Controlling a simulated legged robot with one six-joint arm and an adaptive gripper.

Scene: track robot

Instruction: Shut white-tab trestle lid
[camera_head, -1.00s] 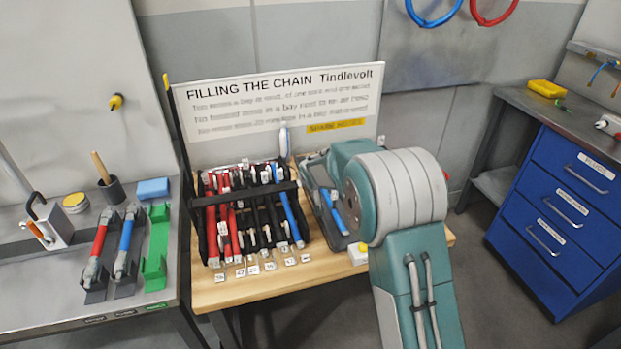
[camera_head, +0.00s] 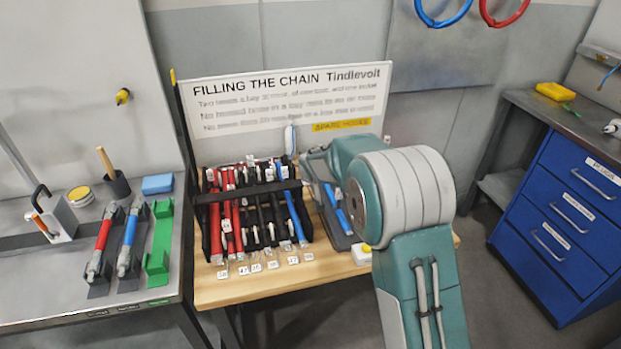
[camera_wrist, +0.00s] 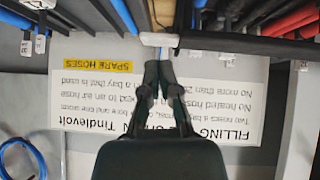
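The rack of hoses (camera_head: 208,240) stands on a wooden bench (camera_head: 240,294). It holds red, black and blue hoses, with a dark bar (camera_head: 240,194) across them. A black bar with a yellow tip (camera_head: 174,76) stands upright at its left. In the wrist view, my gripper's (camera_wrist: 159,68) dark fingers point up the picture with their tips close together. A small white block (camera_wrist: 160,40) is just beyond the tips, with thin blue below it. I cannot tell whether it is the white tab or whether the fingers touch it. My gripper is hidden in the head view.
A white sign (camera_head: 290,97) stands behind the rack and fills much of the wrist view. A grey tray with a blue hose (camera_head: 337,209) is at the rack's right. A grey bench (camera_head: 70,290) is left, blue drawers (camera_head: 560,215) right. Open floor lies between.

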